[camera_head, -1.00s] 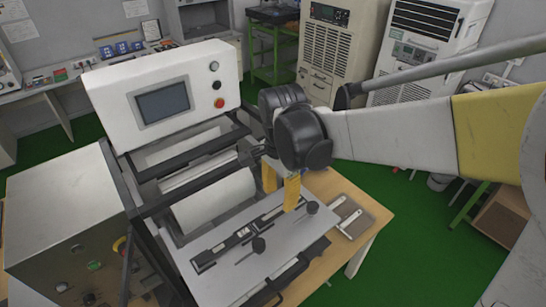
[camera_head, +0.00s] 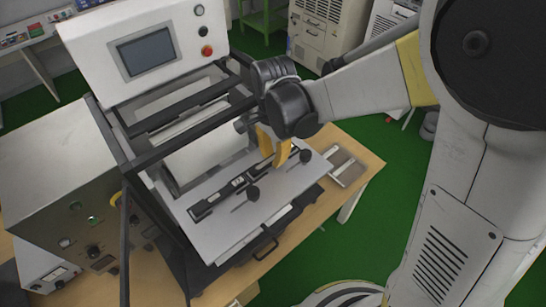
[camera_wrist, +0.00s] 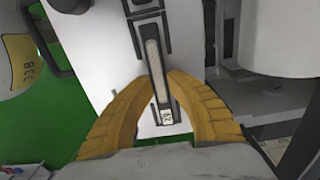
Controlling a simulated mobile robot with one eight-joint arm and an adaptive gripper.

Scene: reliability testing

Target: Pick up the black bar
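The black bar (camera_head: 238,184) lies flat on the grey plate (camera_head: 222,228) at the front of the machine, running diagonally. My gripper (camera_head: 273,158) has two yellow fingers pointing down over the bar's far right part. In the wrist view the bar (camera_wrist: 153,62) runs between the fingertips (camera_wrist: 163,77), its labelled end showing between the fingers. The fingers are apart, one on each side of the bar. I cannot tell whether they touch it.
A flat tray (camera_head: 346,166) lies on the wooden table (camera_head: 362,181) to the right.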

